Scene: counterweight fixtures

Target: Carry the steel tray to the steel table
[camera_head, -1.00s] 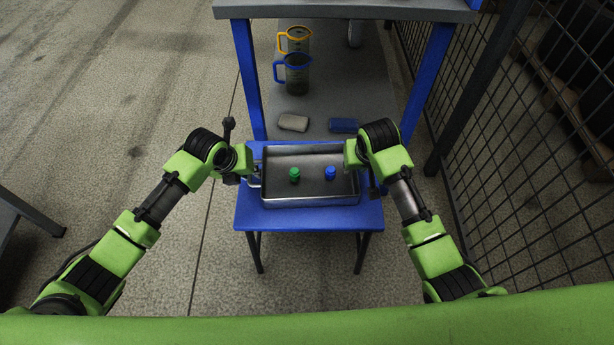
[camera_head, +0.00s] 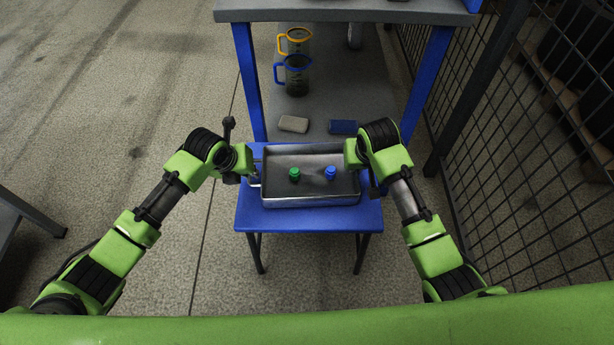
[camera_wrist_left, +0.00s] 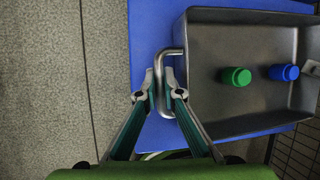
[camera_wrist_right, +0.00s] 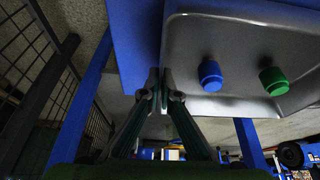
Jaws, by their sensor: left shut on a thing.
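The steel tray (camera_head: 310,201) is a shallow grey box on or just above a small blue table (camera_head: 310,219); I cannot tell if there is a gap. It holds a green-capped piece (camera_head: 294,174) and a blue-capped piece (camera_head: 330,173), both upright. My left gripper (camera_wrist_left: 159,82) is shut on the bent bar handle (camera_wrist_left: 178,52) at the tray's left side. My right gripper (camera_wrist_right: 160,80) has its fingertips close together at the tray's right side; its grip point is mostly hidden. Which surface is the steel table is not clear.
A larger grey-topped table with blue legs (camera_head: 345,10) stands beyond. Its lower shelf (camera_head: 350,90) holds a yellow-rimmed jug (camera_head: 297,42), a blue-rimmed jug (camera_head: 296,76), a pale block (camera_head: 293,123) and a blue block (camera_head: 343,127).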

